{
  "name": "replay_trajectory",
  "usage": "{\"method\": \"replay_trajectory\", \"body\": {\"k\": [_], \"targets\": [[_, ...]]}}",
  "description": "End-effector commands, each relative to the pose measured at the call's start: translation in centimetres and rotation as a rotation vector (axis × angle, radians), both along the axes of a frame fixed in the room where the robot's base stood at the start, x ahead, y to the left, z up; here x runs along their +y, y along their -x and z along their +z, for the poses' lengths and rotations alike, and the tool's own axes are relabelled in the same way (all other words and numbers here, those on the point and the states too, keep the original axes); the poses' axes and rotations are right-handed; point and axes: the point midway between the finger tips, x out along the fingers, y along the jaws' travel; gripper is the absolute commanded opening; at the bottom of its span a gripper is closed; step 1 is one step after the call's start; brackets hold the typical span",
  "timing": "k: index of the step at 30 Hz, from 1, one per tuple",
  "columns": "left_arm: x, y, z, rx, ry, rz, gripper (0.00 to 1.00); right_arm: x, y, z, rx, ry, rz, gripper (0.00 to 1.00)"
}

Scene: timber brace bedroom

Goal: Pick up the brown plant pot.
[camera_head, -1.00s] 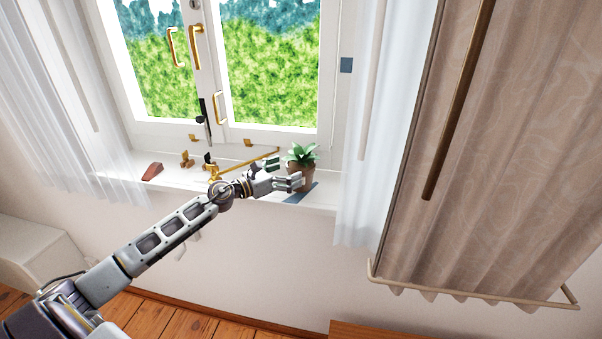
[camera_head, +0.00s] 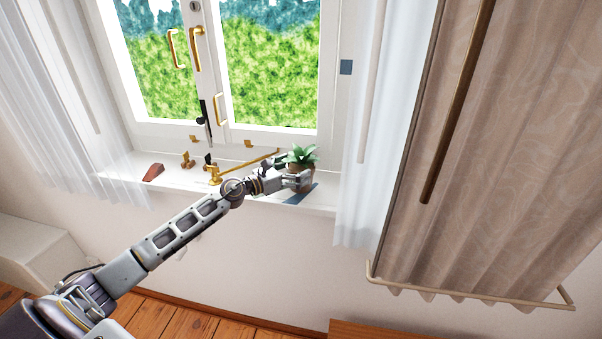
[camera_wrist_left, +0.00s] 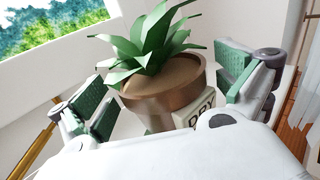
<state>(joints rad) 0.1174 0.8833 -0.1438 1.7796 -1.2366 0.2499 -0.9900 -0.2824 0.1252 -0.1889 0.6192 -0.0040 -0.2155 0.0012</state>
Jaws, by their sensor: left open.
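The brown plant pot (camera_head: 304,185) holds a green spiky plant (camera_head: 301,154) and stands on the white windowsill. My left gripper (camera_head: 290,175) reaches it from the left, its fingers around the pot. In the left wrist view the pot (camera_wrist_left: 165,92) sits between the open green-padded fingers of my left gripper (camera_wrist_left: 168,95). A gap shows between the pot and the left finger; the right finger is close to the pot's rim, and I cannot tell if it touches. The pot's lower part is hidden by the gripper body. My right gripper is not in view.
A blue flat thing (camera_head: 300,194) lies by the pot on the windowsill (camera_head: 125,172). A brass bar (camera_head: 250,164) lies behind my wrist. A red-brown wedge (camera_head: 154,172) sits at the left. A block lettered "DRY" (camera_wrist_left: 200,110) stands beside the pot. Sheer curtain (camera_head: 360,190) hangs at the right.

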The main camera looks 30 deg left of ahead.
Motion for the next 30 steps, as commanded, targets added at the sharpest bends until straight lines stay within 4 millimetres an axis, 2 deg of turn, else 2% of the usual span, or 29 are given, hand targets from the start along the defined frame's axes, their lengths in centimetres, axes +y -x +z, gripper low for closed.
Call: {"method": "replay_trajectory", "body": {"k": [12,20,26,27,30], "targets": [[-0.9,-1.8,0.0,0.000,0.001,0.000,1.00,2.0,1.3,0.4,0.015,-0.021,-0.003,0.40],[-0.9,-1.9,-0.1,0.001,0.000,0.000,1.00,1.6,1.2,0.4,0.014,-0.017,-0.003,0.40],[-0.9,-1.8,-0.1,0.001,0.000,0.000,1.00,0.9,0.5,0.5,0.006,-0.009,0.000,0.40],[-0.9,-1.8,-0.1,0.001,0.000,0.000,0.99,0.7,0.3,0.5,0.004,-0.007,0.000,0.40],[-0.9,-1.8,-0.1,0.001,0.000,0.000,0.86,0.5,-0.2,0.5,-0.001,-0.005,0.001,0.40]]}}
